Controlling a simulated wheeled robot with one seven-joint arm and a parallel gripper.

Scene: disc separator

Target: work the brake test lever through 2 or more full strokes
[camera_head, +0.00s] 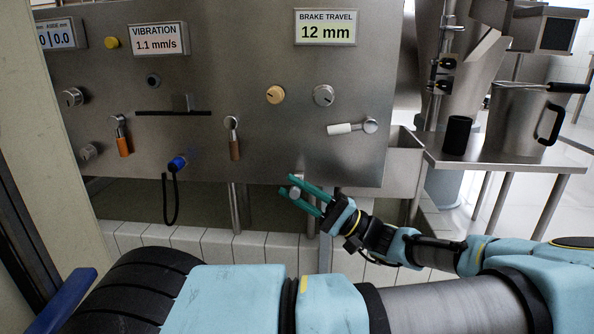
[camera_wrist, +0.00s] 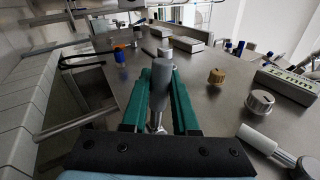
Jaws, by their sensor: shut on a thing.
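My gripper (camera_head: 307,196), with green fingers, is at the lower edge of the steel panel (camera_head: 270,150). It is shut on a grey lever handle (camera_head: 295,192), whose end shows between the fingers. In the wrist view my gripper (camera_wrist: 162,100) has a finger on each side of this grey handle (camera_wrist: 162,75). A bright metal shaft shows below the handle, near the gripper body; the rest of the lever's mount is hidden. I take this to be the brake test lever; no label on it can be read. The brake travel display (camera_head: 325,27) reads 12 mm.
A white-handled lever (camera_head: 347,128) and two knobs (camera_head: 275,94) (camera_head: 323,95) sit above my gripper. Brown-handled (camera_head: 235,149) and orange-handled (camera_head: 124,146) levers and a blue plug (camera_head: 177,163) are to the left. A steel table (camera_head: 500,163) with a jug stands at right.

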